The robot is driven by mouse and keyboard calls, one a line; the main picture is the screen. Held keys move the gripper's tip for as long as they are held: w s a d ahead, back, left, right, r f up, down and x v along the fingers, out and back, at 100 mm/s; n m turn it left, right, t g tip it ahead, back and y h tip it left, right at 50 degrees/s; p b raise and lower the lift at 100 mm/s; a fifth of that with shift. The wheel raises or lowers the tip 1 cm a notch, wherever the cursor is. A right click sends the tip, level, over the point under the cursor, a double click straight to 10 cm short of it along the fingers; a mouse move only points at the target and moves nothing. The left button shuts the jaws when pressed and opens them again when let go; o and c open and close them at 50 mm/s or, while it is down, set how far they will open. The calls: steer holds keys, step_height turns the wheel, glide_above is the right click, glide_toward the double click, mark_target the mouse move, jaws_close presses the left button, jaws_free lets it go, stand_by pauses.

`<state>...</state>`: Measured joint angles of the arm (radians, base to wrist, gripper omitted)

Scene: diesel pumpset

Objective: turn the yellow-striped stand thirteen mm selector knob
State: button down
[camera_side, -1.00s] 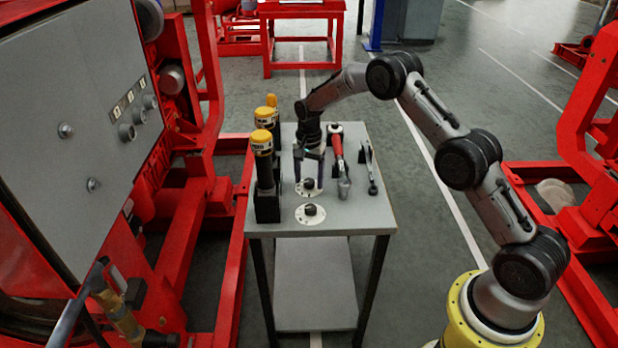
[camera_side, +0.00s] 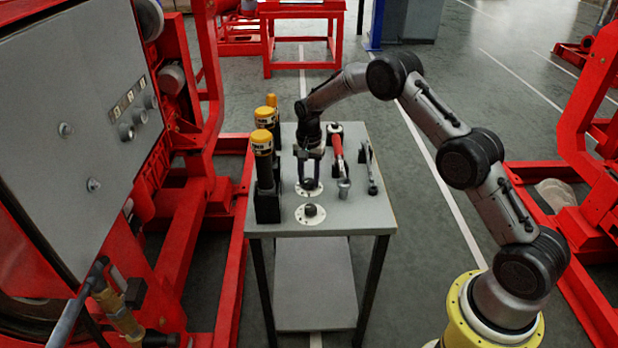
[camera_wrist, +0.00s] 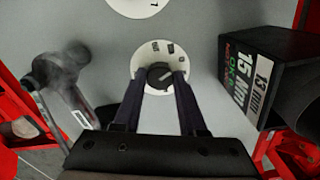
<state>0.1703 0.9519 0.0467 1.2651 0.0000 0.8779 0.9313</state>
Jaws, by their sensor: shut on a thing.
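The black selector knob (camera_wrist: 159,75) sits at the centre of a white round dial (camera_wrist: 144,54) with small dark marks, on the grey table top. My gripper (camera_wrist: 160,79) is shut on this knob, with one dark finger on each side of it. In the side view my gripper (camera_side: 309,177) points down at the rear dial (camera_side: 301,190). A black stand (camera_wrist: 250,60) right of the knob in the wrist view bears labels that seem to read 13 mm and 15 mm. I cannot make out yellow stripes on it there.
A second knob (camera_side: 310,210) on its own dial lies nearer the table's front edge. Yellow-topped cylinders (camera_side: 262,143) stand along the left side. A red-handled tool (camera_side: 337,146) and a dark wrench (camera_side: 370,165) lie to the right. The front right table top is clear.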

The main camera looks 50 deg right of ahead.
mark_target(309, 181)
steer(key=n, duration=1.2)
steer(key=shift+n, duration=0.3)
stand_by(0.4)
steer(key=shift+c, duration=2.3)
jaws_free()
step_height(309, 181, up, 14)
